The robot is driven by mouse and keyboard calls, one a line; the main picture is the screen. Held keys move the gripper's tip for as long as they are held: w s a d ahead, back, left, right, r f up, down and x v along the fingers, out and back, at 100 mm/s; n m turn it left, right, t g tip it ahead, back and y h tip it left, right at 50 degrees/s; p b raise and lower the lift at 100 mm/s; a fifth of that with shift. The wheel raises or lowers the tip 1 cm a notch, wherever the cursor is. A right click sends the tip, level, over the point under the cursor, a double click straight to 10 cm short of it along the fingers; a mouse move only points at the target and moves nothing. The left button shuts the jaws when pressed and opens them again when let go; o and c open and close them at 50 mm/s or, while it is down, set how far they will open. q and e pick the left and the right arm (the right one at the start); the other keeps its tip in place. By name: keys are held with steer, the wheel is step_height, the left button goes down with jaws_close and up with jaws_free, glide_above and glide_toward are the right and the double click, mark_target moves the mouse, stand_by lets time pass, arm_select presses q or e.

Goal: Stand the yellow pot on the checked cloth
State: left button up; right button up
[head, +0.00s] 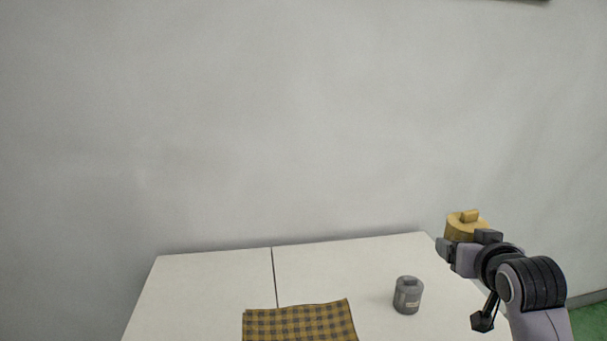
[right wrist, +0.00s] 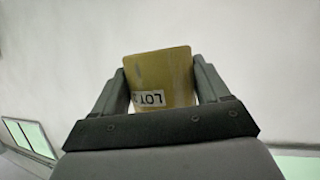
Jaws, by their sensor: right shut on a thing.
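The yellow pot (head: 459,227) is in my right gripper (head: 462,240), up at the right side of the table in the head view. The gripper is shut on it and hides its lower part. In the right wrist view the yellow pot (right wrist: 160,70) sits between the two fingers (right wrist: 160,85), with a white label reading "LOT" on it. The checked cloth (head: 300,322), yellow and dark, lies flat at the table's front middle, cut off by the picture's lower edge. Nothing stands on its visible part. My left gripper is not in view.
A grey pot (head: 408,295) stands on the white table (head: 210,290), between the cloth and my right arm. A dark seam runs across the table left of the cloth's middle. The table's left and back are clear, with a grey wall (head: 250,120) behind.

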steer(key=s+a+f+n+y, duration=0.2)
steer(key=s+a+f, duration=0.7)
steer(key=s+a, duration=0.3)
steer(key=shift+s+y, duration=0.4)
steer(key=shift+s, duration=0.2)
steer(key=shift+f, duration=0.1)
steer(key=w+d+m+h, duration=0.2)
steer(key=w+d+h, duration=0.1)
steer(key=w+d, duration=1)
steer(key=shift+w+r+b, duration=0.2)
steer(key=shift+w+b, duration=0.15)
steer(key=shift+w, duration=0.05)
